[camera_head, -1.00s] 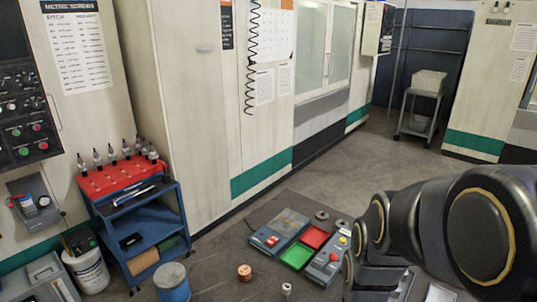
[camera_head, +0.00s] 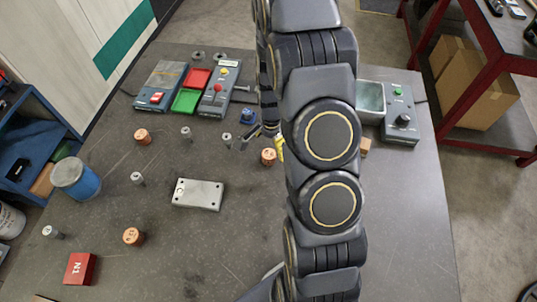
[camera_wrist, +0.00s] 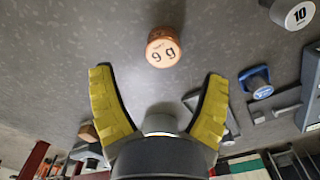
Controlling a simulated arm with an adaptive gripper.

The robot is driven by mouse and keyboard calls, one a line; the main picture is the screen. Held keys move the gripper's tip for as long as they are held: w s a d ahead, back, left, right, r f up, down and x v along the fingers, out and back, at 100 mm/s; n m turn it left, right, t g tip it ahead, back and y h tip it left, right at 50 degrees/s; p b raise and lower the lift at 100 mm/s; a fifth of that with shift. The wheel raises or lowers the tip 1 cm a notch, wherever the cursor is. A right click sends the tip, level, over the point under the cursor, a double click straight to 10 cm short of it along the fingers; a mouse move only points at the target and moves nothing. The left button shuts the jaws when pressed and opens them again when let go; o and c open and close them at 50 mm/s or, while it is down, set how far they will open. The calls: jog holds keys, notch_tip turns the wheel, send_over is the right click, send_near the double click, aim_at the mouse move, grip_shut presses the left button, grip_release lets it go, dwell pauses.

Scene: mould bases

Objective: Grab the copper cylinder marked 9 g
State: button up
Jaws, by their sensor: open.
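The copper cylinder marked 9 g (camera_wrist: 163,50) stands on the dark table in the wrist view, just beyond and roughly centred between my fingertips. My gripper (camera_wrist: 158,78) has its yellow fingers spread wide, with nothing between them. In the head view a copper cylinder (camera_head: 268,157) beside my gripper's yellow finger (camera_head: 279,147) appears to be the same one; its mark is not readable there. My arm hides most of the gripper in that view.
Other copper cylinders (camera_head: 133,236) (camera_head: 142,136) and small silver weights (camera_head: 186,133) stand to the left. A silver weight marked 10 (camera_wrist: 293,13) and a blue object (camera_wrist: 258,82) are near the gripper. A metal plate (camera_head: 198,195) lies mid-table; red and green trays (camera_head: 186,101) are behind.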

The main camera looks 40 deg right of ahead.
aim_at(269, 153)
jog(key=shift+w+a+f, duration=0.1)
jog(key=shift+f, duration=1.3)
jog(key=shift+w+a+f, duration=0.1)
jog(key=shift+f, duration=1.25)
jog(key=c, duration=1.2)
